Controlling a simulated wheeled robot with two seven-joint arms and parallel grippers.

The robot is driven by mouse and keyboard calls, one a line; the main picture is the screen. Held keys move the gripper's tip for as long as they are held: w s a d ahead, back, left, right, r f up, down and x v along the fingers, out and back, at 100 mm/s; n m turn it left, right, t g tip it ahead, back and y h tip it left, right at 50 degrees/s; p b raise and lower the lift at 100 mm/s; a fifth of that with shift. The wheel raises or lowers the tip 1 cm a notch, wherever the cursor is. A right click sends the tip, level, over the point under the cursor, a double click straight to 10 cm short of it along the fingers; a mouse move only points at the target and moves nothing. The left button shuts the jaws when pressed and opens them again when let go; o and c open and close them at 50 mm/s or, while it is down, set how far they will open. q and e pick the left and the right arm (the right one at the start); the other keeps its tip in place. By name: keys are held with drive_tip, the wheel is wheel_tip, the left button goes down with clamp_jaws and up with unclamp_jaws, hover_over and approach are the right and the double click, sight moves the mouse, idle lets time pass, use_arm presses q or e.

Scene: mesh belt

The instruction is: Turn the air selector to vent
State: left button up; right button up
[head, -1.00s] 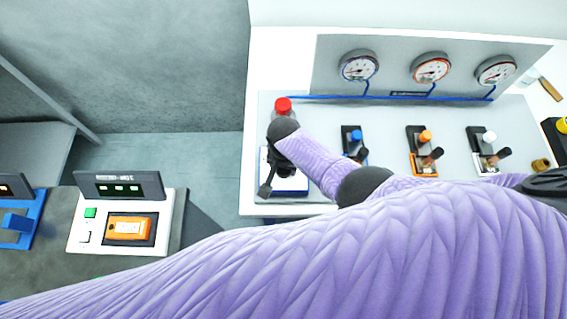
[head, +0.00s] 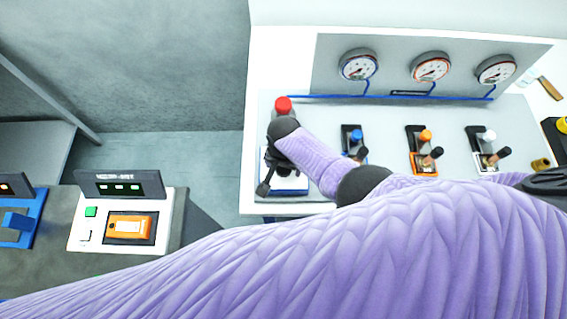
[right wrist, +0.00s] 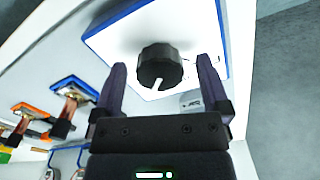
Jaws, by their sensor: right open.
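The air selector is a round black knob (right wrist: 160,66) with a white pointer line, on a white plate with a blue edge (right wrist: 120,30). In the right wrist view the pointer points down and slightly left. My right gripper (right wrist: 163,75) is open, with its two fingers on either side of the knob; I cannot tell whether either finger touches it. In the head view my right gripper (head: 266,172) is over the blue-edged plate (head: 290,184), and my wrist and gripper hide the knob. No readable vent marking shows. My left gripper is not in view.
Several gauges (head: 430,68) are on the back panel. A console with an orange device (head: 129,228) is at the lower left.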

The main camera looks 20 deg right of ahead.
wheel_tip(320, 180, up, 9)
drive_tip(key=p, duration=0.5)
drive_tip(key=shift+r, duration=0.5)
